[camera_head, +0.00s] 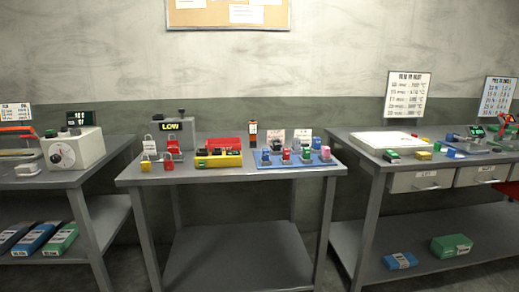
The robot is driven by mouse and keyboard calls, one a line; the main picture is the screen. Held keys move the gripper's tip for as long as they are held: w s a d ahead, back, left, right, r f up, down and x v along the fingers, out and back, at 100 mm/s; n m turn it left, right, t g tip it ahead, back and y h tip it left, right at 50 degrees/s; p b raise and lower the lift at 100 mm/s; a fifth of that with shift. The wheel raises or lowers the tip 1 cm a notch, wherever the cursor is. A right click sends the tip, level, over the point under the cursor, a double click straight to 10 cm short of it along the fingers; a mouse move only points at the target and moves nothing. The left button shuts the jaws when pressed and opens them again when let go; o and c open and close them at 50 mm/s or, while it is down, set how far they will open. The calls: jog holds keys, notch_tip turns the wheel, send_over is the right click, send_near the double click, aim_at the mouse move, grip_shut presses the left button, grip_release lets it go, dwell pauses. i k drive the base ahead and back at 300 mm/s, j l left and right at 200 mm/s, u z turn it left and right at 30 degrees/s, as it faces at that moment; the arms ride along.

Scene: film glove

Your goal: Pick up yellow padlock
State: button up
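Several small padlocks stand at the left of the middle grey table (215,176). A yellow padlock (146,166) is at the front left of this group, close to the table's left edge. A red padlock (169,164) stands just right of it. Behind them are a paler padlock (149,147) and another red one (173,147), in front of a grey device with a "LOW" display (171,127). The details are too small to make out fully. My gripper is not in view.
A yellow box with a red back (218,158) and a blue board with several coloured items (292,160) fill the rest of the middle tabletop. Side tables stand left (30,180) and right (375,165), with gaps between. The middle table's lower shelf (235,255) is empty.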

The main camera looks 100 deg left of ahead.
aim_at(146, 167)
jog(key=u, duration=3.4)
jog(key=i+j+z, duration=0.15)
jog(key=j+z, duration=0.55)
jog(key=z, duration=0.2)
jog(key=i+j, duration=0.45)
